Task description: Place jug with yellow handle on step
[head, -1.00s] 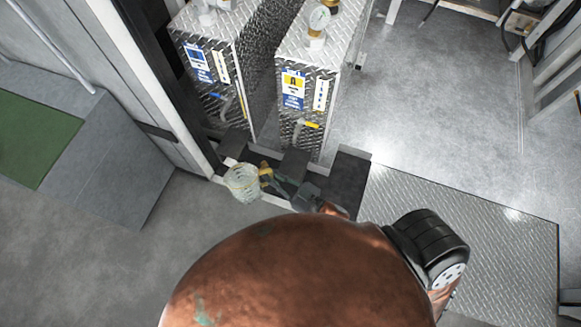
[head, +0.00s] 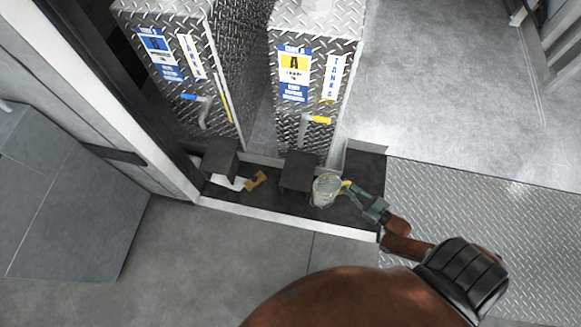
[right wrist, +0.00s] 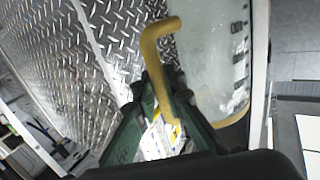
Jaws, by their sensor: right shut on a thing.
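The jug (head: 326,191) is pale and translucent with a yellow handle. My right gripper (head: 350,190) is shut on the handle, to the right of the jug. In the right wrist view the yellow handle (right wrist: 158,75) passes between the green fingers (right wrist: 160,105), and the clear jug wall (right wrist: 212,60) is on the right. A dark step (head: 298,171) stands just left of the jug, below the yellow-lever tap of tank A. Another dark step (head: 221,157) is below the blue-lever tap. I cannot tell whether the jug touches the tray beneath it. My left gripper is out of view.
Tank A (head: 318,85) and a blue-labelled tank (head: 170,60) stand behind the steps. A dark tray with a pale front rim (head: 290,222) runs along their base. A small tan item (head: 256,180) lies between the steps. Grey floor (head: 210,260) is clear in front.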

